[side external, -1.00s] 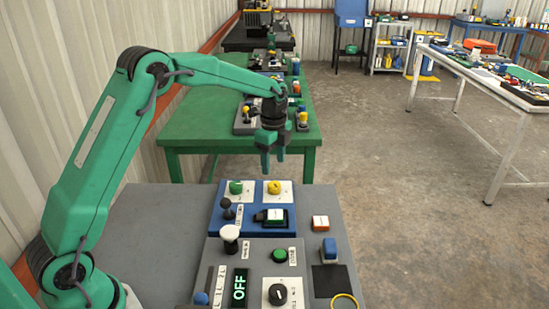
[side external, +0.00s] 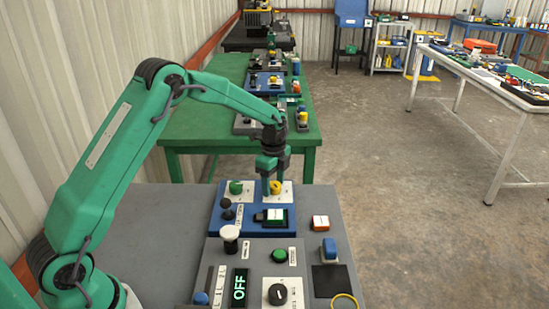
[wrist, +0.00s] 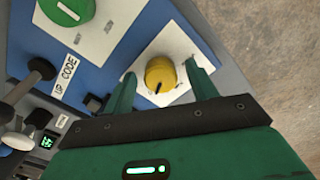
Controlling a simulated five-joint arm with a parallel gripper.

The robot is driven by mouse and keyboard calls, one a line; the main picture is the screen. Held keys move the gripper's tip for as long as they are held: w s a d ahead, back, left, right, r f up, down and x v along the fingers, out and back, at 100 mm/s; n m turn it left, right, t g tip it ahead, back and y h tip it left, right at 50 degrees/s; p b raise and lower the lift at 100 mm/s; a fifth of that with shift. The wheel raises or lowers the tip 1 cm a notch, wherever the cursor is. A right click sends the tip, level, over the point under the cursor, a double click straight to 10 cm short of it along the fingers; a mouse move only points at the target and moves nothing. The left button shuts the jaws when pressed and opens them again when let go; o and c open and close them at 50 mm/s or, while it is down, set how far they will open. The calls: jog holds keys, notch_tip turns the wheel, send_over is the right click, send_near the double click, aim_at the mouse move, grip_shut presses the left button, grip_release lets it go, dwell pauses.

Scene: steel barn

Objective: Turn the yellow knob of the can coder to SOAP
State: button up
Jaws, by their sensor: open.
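The yellow knob (side external: 275,187) sits on a white plate at the back right of the blue panel (side external: 231,217). It also shows in the wrist view (wrist: 160,73), with a dark pointer mark toward the lower left of its face. My gripper (side external: 271,184) points down at the knob with its fingers open. In the wrist view my two fingers (wrist: 160,88) stand on either side of the knob, with a gap to each side. The lettering around the knob is too small to read.
A green knob (side external: 236,187) is left of the yellow one. A black-knobbed lever (side external: 227,207) and a white-green rocker (side external: 274,215) stand in front on the panel. A grey panel (side external: 252,262) with a white-topped knob (side external: 230,236) lies nearer. Open floor is to the right.

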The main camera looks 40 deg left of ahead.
jog(key=c, duration=1)
